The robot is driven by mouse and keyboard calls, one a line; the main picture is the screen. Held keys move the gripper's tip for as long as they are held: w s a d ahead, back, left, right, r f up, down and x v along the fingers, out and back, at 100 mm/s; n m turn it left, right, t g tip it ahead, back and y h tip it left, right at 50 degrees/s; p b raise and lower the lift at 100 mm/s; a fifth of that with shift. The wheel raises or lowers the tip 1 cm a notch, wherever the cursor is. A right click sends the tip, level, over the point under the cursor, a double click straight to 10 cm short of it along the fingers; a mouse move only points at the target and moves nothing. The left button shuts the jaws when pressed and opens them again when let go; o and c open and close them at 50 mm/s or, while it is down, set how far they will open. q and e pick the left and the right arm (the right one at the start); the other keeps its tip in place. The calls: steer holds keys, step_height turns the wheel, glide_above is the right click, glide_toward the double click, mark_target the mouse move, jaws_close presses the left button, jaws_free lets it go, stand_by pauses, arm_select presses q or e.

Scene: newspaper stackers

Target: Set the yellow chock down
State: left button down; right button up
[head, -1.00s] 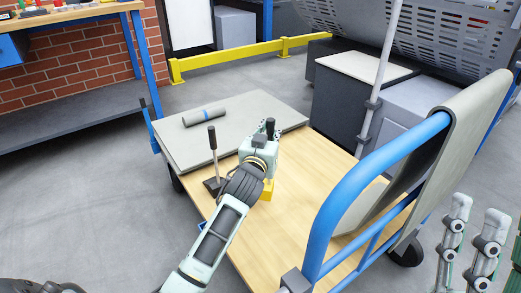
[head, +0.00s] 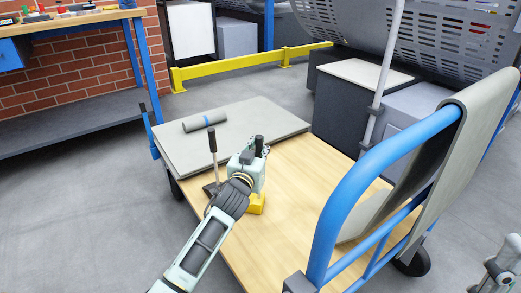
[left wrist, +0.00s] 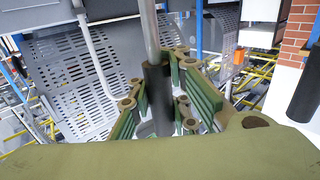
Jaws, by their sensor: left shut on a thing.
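The yellow chock (head: 257,204) shows at the wooden deck (head: 300,190) of the blue cart, partly behind my left gripper. I cannot tell whether its base touches the deck. My left gripper (head: 257,158) is shut on the chock's dark upright grip, which stands between the green fingers in the left wrist view (left wrist: 158,95). A grey rod (left wrist: 149,30) runs from that grip. Part of a pale jointed piece, seemingly my right gripper (head: 497,272), shows at the lower right edge; its fingertips are cut off.
A second black-gripped handle (head: 212,142) stands close left of my left gripper, on a dark base. A grey sheet (head: 250,122) with a dark roll (head: 205,122) covers the deck's far end. The blue cart rail (head: 345,190) rises at the right. Bare deck lies right of the chock.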

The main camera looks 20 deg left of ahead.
arm_select(q)
steer(key=shift+r, duration=0.1)
steer(key=c, duration=2.3)
jaws_free()
steer(key=o, duration=0.7)
steer(key=shift+c, duration=0.2)
